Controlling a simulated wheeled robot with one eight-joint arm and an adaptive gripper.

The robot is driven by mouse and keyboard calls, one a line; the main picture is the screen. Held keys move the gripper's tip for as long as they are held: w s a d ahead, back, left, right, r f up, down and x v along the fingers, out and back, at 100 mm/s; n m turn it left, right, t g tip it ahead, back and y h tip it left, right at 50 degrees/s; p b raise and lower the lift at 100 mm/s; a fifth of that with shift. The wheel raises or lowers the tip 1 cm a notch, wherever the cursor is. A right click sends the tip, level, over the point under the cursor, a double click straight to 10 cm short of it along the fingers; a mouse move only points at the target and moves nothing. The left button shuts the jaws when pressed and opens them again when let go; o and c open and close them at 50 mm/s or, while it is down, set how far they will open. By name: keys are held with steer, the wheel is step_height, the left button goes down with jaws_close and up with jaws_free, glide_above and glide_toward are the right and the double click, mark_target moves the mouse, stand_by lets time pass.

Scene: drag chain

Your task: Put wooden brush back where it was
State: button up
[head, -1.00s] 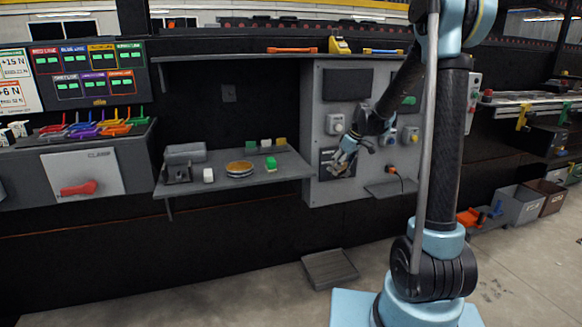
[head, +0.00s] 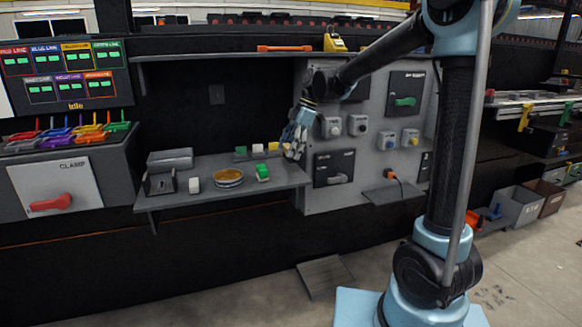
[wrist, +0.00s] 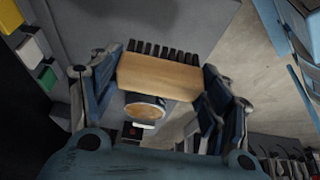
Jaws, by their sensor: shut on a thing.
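The wooden brush (wrist: 158,76) shows in the wrist view as a light wooden block with a row of black bristles along its far edge. A round wooden face with a dark rim (wrist: 145,110) shows just below the block. My gripper (wrist: 160,70) is shut on the brush, with one finger at each end of the block. In the head view my gripper (head: 293,146) hangs above the right end of the grey shelf (head: 222,197), beside the grey panel. I cannot make out the brush there.
The panel (head: 352,190) with switches stands to the right.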

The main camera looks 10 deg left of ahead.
steer(key=shift+s+a+f, duration=0.1)
steer(key=shift+f, duration=2.8)
steer(key=o, duration=1.1)
steer(key=v, duration=1.2)
